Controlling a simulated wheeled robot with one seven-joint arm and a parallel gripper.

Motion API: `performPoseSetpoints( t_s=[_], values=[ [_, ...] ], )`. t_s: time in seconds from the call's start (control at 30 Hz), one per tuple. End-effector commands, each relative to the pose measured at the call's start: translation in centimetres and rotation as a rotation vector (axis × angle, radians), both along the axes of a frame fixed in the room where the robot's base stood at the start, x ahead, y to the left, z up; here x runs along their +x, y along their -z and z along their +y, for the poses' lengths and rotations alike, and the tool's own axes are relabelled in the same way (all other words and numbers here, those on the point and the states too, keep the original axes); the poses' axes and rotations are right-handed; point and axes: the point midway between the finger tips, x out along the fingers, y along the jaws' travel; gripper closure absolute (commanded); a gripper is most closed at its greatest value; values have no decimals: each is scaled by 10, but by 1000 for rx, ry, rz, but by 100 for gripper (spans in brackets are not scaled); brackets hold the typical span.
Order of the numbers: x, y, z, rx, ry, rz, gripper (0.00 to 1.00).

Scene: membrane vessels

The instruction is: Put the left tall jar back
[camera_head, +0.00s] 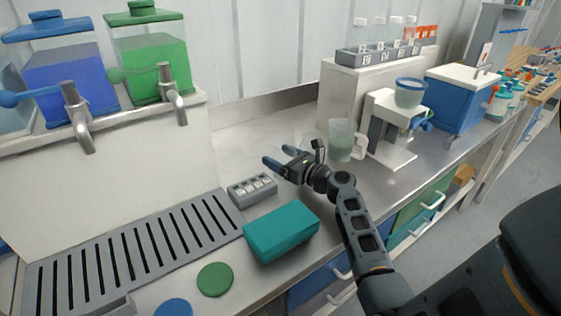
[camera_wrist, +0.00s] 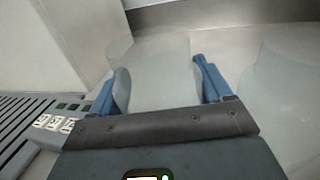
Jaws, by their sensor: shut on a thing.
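My gripper (camera_head: 279,159) reaches over the steel counter, and its blue fingers are shut on a clear tall jar. In the wrist view the held jar (camera_wrist: 160,72) looks upright and see-through between the two fingers of my gripper (camera_wrist: 160,88). Its base is hard to make out, so I cannot tell whether it touches the counter. A second clear vessel (camera_wrist: 285,90) stands close to the right of my gripper in the wrist view. A small grey block with numbered labels (camera_head: 252,188) lies left of my gripper, and it also shows in the wrist view (camera_wrist: 55,122).
A clear pitcher (camera_head: 342,140) and a white dispenser (camera_head: 390,130) stand right of my gripper. A teal box (camera_head: 281,232) lies in front. A slotted drain tray (camera_head: 130,250) and a pale tank stand (camera_head: 110,170) are at left. Bare counter (camera_head: 240,140) lies behind.

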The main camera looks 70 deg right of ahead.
Motion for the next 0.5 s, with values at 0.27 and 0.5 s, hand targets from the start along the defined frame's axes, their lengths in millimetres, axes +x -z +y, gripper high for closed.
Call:
performPoseSetpoints(
  t_s=[0.27,0.5],
  values=[
    [0,8,0,-1,1,-1,55],
    [0,11,0,0,1,-1,18]
  ],
)
